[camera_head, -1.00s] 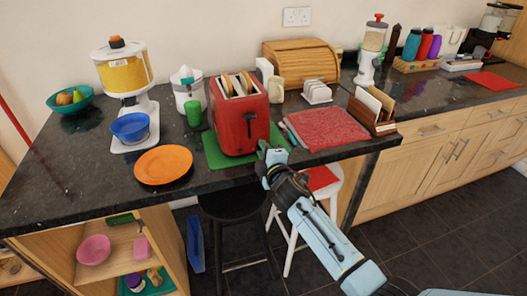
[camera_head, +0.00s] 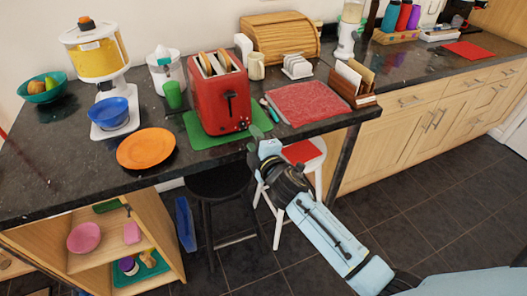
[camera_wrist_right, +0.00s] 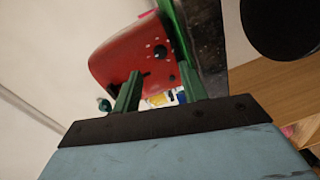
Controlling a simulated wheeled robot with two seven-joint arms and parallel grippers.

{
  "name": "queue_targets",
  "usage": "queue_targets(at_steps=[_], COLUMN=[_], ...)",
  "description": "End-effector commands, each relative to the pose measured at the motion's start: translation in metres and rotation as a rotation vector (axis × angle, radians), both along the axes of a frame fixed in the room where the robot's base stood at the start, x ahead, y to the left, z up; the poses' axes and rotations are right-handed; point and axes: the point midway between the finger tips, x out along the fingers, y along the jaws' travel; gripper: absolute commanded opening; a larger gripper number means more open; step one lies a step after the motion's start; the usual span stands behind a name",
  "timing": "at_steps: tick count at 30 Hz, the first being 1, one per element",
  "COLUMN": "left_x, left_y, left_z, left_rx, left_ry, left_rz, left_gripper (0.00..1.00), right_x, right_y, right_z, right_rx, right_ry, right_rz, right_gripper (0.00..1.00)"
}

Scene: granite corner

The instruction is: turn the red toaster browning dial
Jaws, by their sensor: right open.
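The red toaster (camera_head: 208,103) stands on a green mat (camera_head: 199,139) on the dark counter, with bread slices in its top. Its front, with a black lever (camera_head: 231,104), faces my right arm. In the right wrist view the toaster (camera_wrist_right: 115,58) appears tilted, and its dark round browning dial (camera_wrist_right: 160,52) shows beyond the fingers. My right gripper (camera_head: 257,136) is open and empty, near the toaster's lower right front corner at the counter edge. Its green fingers (camera_wrist_right: 160,92) are spread apart and appear short of the dial. My left gripper is out of view.
A green cup (camera_head: 172,94) and an orange plate (camera_head: 146,148) are left of the toaster. Stools stand below the counter edge.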

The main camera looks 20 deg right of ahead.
Motion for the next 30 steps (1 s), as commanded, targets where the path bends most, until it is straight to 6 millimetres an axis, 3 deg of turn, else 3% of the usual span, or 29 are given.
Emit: queue_targets(at_steps=[6,12,30], left_x=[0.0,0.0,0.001], left_y=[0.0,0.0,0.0], left_z=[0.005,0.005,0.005], left_rx=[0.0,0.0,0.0], left_ry=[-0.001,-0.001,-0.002], left_rz=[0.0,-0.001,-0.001], left_gripper=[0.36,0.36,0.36], right_x=[-0.044,-0.064,-0.069], right_y=[-0.002,-0.003,-0.004], right_z=[0.004,0.006,0.006], right_rx=[-0.001,0.0,0.001], right_ry=[0.001,0.001,0.003], right_rz=[0.0,0.0,-0.001], right_gripper=[0.43,0.43,0.43])
